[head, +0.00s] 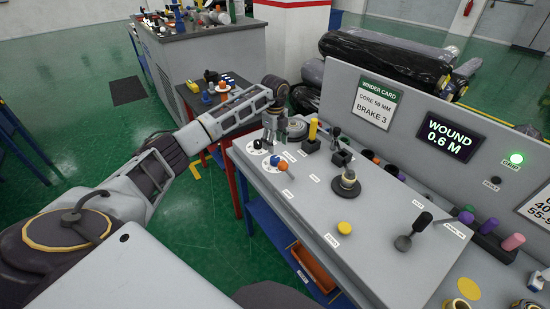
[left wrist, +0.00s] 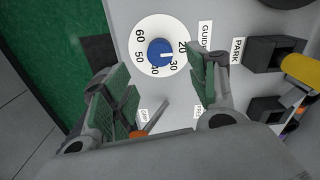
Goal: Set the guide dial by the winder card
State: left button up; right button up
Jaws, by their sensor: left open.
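The winder card (head: 375,103) on the upright panel reads "CORE 50 MM" and "BRAKE 3". The guide dial (left wrist: 145,62) is a white disc with numbers from 20 to 60 and a blue knob; it also shows at the bench's far left end in the head view (head: 257,145). The knob's white mark points between 20 and 30. My left gripper (head: 272,138) is above the dial area, and its green-padded fingers (left wrist: 163,92) are open with nothing between them. The dial shows beyond the fingertips, apart from them. My right gripper is not in view.
An orange-tipped lever (head: 284,166) stands close to the dial. A yellow handle (head: 312,129) rises from a black holder to the right. A black-knobbed lever (head: 412,232) and a yellow button (head: 344,228) are farther along the bench. The screen (head: 446,136) reads "WOUND 0.6 M".

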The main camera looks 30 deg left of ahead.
aim_at(275, 158)
pick_arm(q)
jog(key=shift+f+p, duration=0.55)
jog(key=shift+f, duration=3.75)
jog(key=c, duration=1)
jog(key=shift+c, duration=0.2)
